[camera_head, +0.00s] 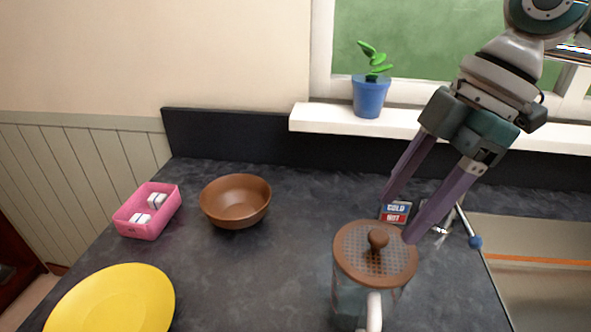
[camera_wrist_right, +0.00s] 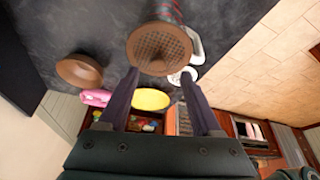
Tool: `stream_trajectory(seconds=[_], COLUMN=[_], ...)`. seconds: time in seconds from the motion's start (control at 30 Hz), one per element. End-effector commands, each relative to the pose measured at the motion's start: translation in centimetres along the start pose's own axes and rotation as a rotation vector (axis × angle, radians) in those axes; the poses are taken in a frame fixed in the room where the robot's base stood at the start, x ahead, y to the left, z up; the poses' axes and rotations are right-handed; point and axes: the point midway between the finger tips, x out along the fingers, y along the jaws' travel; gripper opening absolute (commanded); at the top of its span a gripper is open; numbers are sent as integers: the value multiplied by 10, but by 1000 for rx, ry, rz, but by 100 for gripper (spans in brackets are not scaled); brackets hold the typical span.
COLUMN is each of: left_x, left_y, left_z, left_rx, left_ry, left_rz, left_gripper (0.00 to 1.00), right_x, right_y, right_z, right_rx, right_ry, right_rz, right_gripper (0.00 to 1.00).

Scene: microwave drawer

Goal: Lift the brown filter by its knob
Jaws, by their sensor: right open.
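The brown filter (camera_head: 357,262) is a round, perforated disc with a small round knob (camera_head: 378,238) on top. It sits on a clear glass jug with a white handle (camera_head: 375,310) on the dark counter. My right gripper (camera_head: 397,220) is open, its two purple fingers pointing down just behind and above the filter, apart from the knob. In the right wrist view the filter (camera_wrist_right: 160,50) lies beyond the spread fingertips (camera_wrist_right: 160,78), with nothing between them. My left gripper is in neither view.
A brown bowl (camera_head: 236,202), a pink box with white items (camera_head: 147,211) and a yellow plate (camera_head: 115,302) stand to the left. A hot/cold sign (camera_head: 396,211) and tap are close behind the filter. The sink (camera_head: 540,262) is at right; a potted plant (camera_head: 370,95) stands on the sill.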

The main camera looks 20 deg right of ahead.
Motion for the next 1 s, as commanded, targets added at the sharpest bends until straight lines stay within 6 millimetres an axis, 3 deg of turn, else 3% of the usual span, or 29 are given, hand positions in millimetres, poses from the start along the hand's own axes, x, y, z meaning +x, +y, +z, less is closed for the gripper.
stream_trajectory(seconds=[0.13,0.3,0.57,1.0], left_x=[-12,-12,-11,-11], left_y=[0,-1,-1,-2], left_z=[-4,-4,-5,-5], left_rx=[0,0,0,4], left_ry=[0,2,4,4], left_rz=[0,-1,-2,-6], left_gripper=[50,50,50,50], right_x=[22,43,45,45], right_y=[0,0,1,1], right_z=[-4,-2,-1,-1], right_rx=[1,0,-1,0], right_ry=[1,0,-1,-1], right_rz=[-6,-3,-1,-2], right_gripper=[66,66,65,15])
